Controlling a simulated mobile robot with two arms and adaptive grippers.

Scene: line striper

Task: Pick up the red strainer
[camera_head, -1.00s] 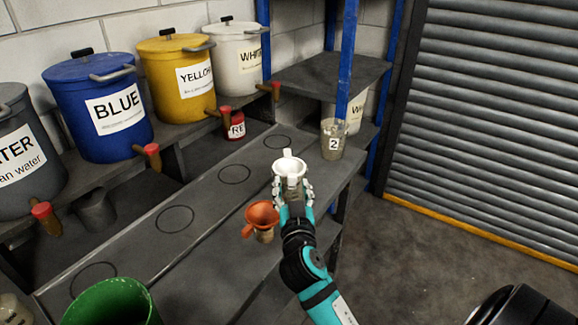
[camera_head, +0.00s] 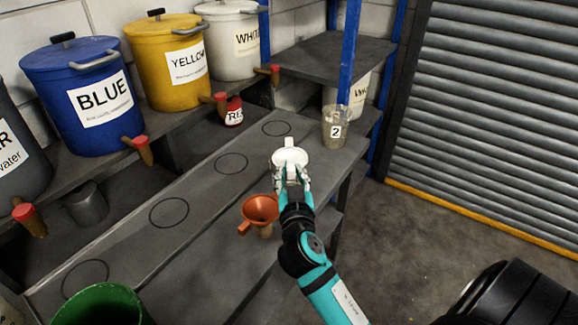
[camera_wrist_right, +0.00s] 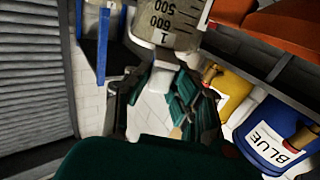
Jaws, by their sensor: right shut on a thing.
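The red strainer (camera_head: 260,210) looks orange-red and funnel-shaped. It sits upright on the front of the grey bench, on a small tan support, just left of my right gripper. My right gripper (camera_head: 292,180) is shut on a clear measuring cup with white contents (camera_head: 289,158). In the right wrist view this cup (camera_wrist_right: 172,22) shows a "1" and scale marks close to the fingers (camera_wrist_right: 160,95). The head view does not show whether the cup touches the bench, as the gripper hides its lower part. My left gripper is not in view.
A measuring cup marked 2 (camera_head: 335,128) stands at the bench's far right end. A green bucket (camera_head: 103,305) is at the lower left. Blue (camera_head: 75,130), yellow (camera_head: 165,85) and white (camera_head: 225,55) paint buckets with red-topped taps line the rear shelf.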

